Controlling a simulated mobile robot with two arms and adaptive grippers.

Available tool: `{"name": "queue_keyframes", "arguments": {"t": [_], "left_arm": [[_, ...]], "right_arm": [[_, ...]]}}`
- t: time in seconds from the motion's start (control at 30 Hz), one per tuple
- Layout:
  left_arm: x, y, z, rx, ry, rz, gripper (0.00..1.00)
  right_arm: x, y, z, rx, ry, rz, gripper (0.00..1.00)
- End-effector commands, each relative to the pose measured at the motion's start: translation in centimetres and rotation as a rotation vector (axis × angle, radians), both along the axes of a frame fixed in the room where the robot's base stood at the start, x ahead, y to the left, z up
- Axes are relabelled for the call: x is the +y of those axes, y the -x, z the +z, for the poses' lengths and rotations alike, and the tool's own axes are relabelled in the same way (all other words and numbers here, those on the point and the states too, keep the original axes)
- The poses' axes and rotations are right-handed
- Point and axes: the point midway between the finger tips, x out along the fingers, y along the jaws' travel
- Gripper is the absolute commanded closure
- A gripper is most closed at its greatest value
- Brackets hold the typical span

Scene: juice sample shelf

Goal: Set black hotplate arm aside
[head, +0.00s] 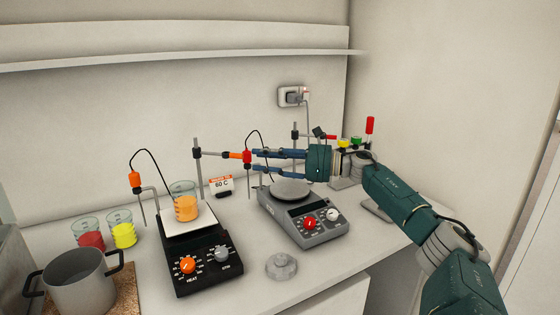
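The black hotplate (209,267) stands left of centre on the counter, with a beaker of orange juice (185,208) on its white top. An upright post (198,170) behind it carries a thin horizontal arm (215,155) pointing right, with an orange clamp at its end. My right gripper (256,162) reaches in from the right above the grey hotplate. Its two blue fingers are apart, one above the other, with their tips close to the probe. Contact cannot be told. My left gripper is not in view.
A grey hotplate (318,232) stands right of the black one. A second probe (135,180) hangs at left near red (89,235) and yellow (123,231) beakers. A pot (80,285) stands front left. A 60 C sign (221,184) stands behind. A shelf (180,50) runs above.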

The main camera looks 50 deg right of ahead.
Motion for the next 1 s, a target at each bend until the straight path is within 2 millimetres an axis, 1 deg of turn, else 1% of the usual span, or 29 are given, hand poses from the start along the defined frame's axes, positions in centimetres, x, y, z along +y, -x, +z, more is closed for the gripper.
{"name": "queue_keyframes", "arguments": {"t": [0.03, 0.2, 0.4, 0.6, 1.0], "left_arm": [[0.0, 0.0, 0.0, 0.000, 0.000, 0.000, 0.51], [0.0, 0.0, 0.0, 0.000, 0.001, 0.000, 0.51], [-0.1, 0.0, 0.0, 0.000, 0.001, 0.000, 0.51], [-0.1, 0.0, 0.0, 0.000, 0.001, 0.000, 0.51], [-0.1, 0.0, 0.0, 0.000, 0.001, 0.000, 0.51]], "right_arm": [[-0.5, 0.8, -0.2, 0.005, 0.004, -0.001, 0.69], [-1.8, 2.9, -0.2, 0.005, 0.004, 0.001, 0.69], [-2.6, 4.3, -0.1, 0.003, 0.001, 0.000, 0.69], [-2.9, 4.7, 0.0, 0.000, 0.000, 0.001, 0.69], [-2.9, 4.7, 0.0, 0.000, 0.000, 0.001, 0.69]]}}
